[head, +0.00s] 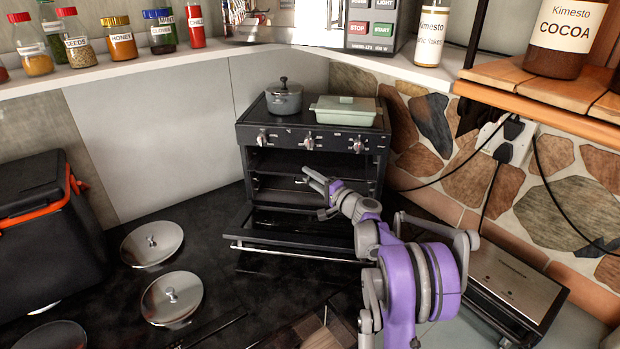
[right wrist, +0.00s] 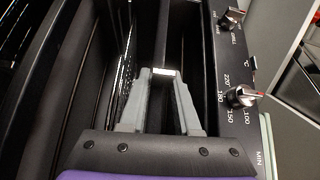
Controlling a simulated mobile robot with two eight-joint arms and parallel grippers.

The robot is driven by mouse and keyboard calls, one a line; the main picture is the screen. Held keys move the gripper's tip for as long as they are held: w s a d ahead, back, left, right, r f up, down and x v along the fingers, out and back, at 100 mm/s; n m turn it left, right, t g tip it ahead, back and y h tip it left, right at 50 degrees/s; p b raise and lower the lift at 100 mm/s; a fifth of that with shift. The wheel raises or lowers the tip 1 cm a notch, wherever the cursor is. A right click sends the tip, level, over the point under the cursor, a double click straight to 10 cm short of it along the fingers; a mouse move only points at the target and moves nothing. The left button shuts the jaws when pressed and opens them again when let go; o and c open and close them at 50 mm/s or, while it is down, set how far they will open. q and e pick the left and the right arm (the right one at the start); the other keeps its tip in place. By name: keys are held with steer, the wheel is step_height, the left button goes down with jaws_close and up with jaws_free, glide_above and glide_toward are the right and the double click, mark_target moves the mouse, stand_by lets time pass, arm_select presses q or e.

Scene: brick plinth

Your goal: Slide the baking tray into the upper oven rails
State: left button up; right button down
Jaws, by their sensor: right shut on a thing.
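The black oven (head: 312,136) stands on the dark counter with its door (head: 300,242) folded down. Dark rails or shelves show inside, and light edges run across the opening. The baking tray is hard to separate from the dark interior. My right gripper (head: 318,184) is at the opening, reaching in from the right. I cannot tell which rails the tray is level with. The left gripper is not in view.
A grey pot (head: 284,101) and a green dish (head: 343,112) stand on the oven. Metal lids (head: 152,243) and a black box with an orange handle (head: 45,225) are at left. A steel appliance (head: 510,275) stands at right. Cables hang along the stone wall.

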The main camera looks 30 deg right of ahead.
mark_target(314, 162)
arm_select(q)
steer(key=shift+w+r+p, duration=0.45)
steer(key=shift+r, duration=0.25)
arm_select(e)
steer(key=shift+w+d, duration=1.2)
steer(key=shift+w, duration=0.3)
steer(key=shift+w+d+r, duration=0.1)
steer(key=shift+w+d, duration=0.15)
steer(key=shift+w+d+p, duration=0.5)
steer(key=shift+w+d, duration=0.45)
steer(key=shift+w, duration=0.15)
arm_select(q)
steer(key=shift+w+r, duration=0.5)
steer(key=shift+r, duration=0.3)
arm_select(e)
steer(key=shift+w+d, duration=0.1)
steer(key=shift+w, duration=0.05)
steer(key=shift+w+d, duration=0.6)
steer(key=shift+w, duration=0.1)
